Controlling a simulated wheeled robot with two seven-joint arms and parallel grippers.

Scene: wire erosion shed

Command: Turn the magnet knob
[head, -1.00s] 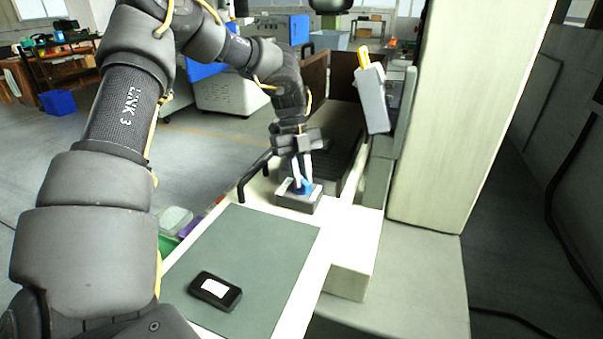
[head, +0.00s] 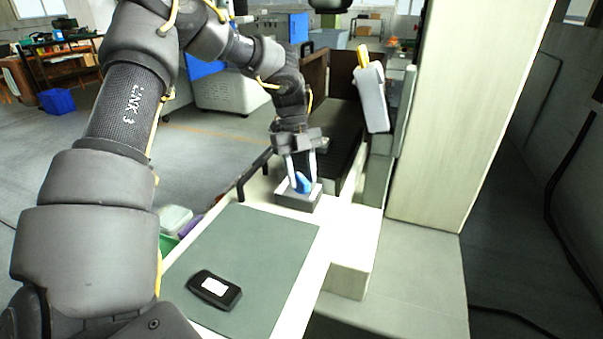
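The magnet knob (head: 303,184) is blue and sits on top of a small grey magnet block (head: 296,201) on the white bench, just beyond the green mat. My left gripper (head: 302,182) points down over the block. Its two pale fingers are spread, one on each side of the knob, and look apart from it. The knob shows between the fingertips. My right gripper is not in view.
A black device with a white label (head: 215,289) lies on the green mat (head: 262,245). A grey holder with a yellow-handled item (head: 371,95) stands behind, right of the block. A pale column (head: 470,110) rises at right.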

